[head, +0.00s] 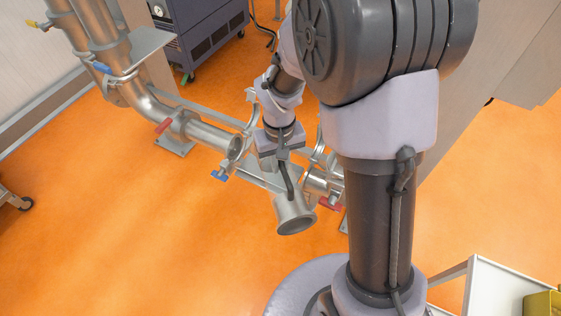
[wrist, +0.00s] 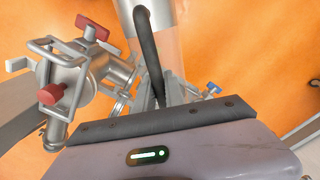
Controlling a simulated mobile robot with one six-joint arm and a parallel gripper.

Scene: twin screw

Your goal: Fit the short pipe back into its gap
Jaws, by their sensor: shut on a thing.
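The short pipe (head: 295,213) is a silver tube with a flared round end, tilted with that end toward the camera. A black curved bar (wrist: 150,55) runs between gripper and pipe (wrist: 165,14) in the wrist view. The gap lies between the left pipe's open end (head: 236,147) and the right pipe piece (head: 316,183). The short pipe is in front of the gap, apart from both ends. My arm partly hides the right side.
A blue handle (head: 220,175) sits below the left opening. A red handle (head: 331,204) sits at the right pipe; another (head: 164,125) is farther left. A dark cabinet (head: 205,35) stands behind. A white cart (head: 500,289) is at lower right. Orange floor in front is clear.

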